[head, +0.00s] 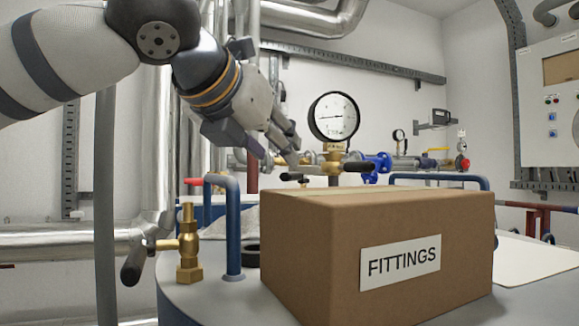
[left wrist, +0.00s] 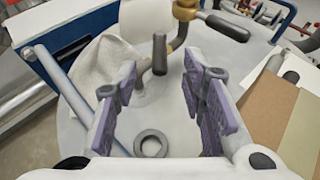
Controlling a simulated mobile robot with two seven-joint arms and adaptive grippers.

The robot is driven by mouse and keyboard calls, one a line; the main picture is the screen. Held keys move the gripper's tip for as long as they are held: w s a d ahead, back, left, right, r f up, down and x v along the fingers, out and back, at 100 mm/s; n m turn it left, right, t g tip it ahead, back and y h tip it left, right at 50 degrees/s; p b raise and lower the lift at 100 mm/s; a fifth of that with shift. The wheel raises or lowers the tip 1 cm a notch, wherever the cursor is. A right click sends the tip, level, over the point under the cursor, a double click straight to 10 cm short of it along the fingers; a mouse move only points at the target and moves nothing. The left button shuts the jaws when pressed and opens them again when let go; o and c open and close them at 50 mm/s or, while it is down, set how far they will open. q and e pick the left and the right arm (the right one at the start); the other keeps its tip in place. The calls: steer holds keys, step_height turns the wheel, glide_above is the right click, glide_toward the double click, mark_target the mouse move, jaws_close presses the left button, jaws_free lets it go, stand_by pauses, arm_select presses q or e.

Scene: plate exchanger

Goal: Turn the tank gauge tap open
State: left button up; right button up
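The round white gauge (head: 333,117) stands on a brass fitting (head: 333,153) behind the cardboard box. Black handles stick out there, one to the right (head: 358,166) and one to the left (head: 293,177). In the left wrist view the brass fitting (left wrist: 184,12) is at the top, with a black handle (left wrist: 222,25) to its right. Another black handle (left wrist: 160,50) shows upright, between and beyond my fingertips. My left gripper (head: 277,152) is open above and left of the fitting; its purple-padded fingers (left wrist: 158,75) hold nothing. The box hides the fitting's lower part.
The cardboard box (head: 376,262) marked FITTINGS fills the front of the tank top. A brass valve (head: 188,245) with a black handle and a blue rail (head: 233,230) stand to its left. A dark ring (left wrist: 150,143) and a grey cloth (left wrist: 112,68) lie on the tank.

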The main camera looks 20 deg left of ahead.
mark_target(296, 177)
arm_select(q)
steer(key=x, duration=0.8)
steer(key=shift+c, duration=0.4)
jaws_close()
